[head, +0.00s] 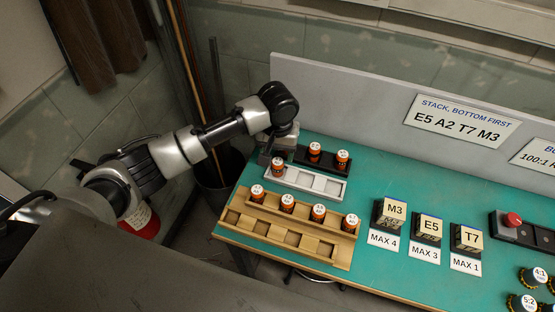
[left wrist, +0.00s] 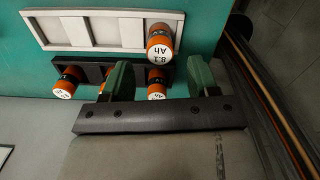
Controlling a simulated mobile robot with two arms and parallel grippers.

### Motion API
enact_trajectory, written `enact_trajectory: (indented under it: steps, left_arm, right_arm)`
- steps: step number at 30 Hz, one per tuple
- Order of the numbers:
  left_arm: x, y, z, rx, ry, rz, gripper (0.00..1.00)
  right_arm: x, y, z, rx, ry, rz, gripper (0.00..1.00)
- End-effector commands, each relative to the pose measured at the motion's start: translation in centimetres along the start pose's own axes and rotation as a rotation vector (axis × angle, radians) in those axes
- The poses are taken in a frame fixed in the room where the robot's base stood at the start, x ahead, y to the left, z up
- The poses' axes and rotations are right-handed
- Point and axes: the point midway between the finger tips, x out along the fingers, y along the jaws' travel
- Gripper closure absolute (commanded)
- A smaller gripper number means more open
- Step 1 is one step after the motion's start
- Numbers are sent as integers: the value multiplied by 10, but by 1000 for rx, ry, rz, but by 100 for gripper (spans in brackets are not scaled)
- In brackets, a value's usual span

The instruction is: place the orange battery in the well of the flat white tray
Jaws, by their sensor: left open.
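The flat white tray (head: 318,194) lies on the bench with a row of shallow wells. An orange battery (head: 277,168) with a white top stands in its left-end well. In the left wrist view this battery (left wrist: 160,40) reads 8.1 Ah and is at the right end of the white tray (left wrist: 95,47). My left gripper (head: 281,146) is just behind this battery in the head view. In the left wrist view its green fingers (left wrist: 160,74) are open and apart, with the battery's top just past the gap between their tips. My right gripper is out of view.
A black tray (head: 327,168) with orange batteries (head: 315,152) stands behind the white tray. A wooden rack (head: 280,229) with several batteries stands in front. Lettered blocks (head: 430,228), a red button (head: 512,219) and dark-capped cylinders are to the right. A grey panel (head: 370,95) backs the bench.

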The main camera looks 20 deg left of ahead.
Motion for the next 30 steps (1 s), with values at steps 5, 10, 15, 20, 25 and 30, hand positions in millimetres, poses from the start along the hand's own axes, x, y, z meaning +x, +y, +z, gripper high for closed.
enact_trajectory:
  steps: [5, 10, 15, 20, 25, 30]
  left_arm:
    - [-38, 0, -1, 0, 4, 2, 40]
    - [-63, 0, -1, 0, 2, 1, 40]
    - [-72, 0, 0, 1, 0, 0, 40]
    - [-73, 0, 0, 0, 0, 0, 40]
    - [-72, 0, 0, 0, 0, 0, 40]
    - [-72, 0, 0, 0, 0, 0, 40]
  right_arm:
    - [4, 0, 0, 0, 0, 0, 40]
    - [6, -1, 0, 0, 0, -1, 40]
    - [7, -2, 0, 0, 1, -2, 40]
    - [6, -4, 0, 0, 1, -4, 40]
    - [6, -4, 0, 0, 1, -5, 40]
    - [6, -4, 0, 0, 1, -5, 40]
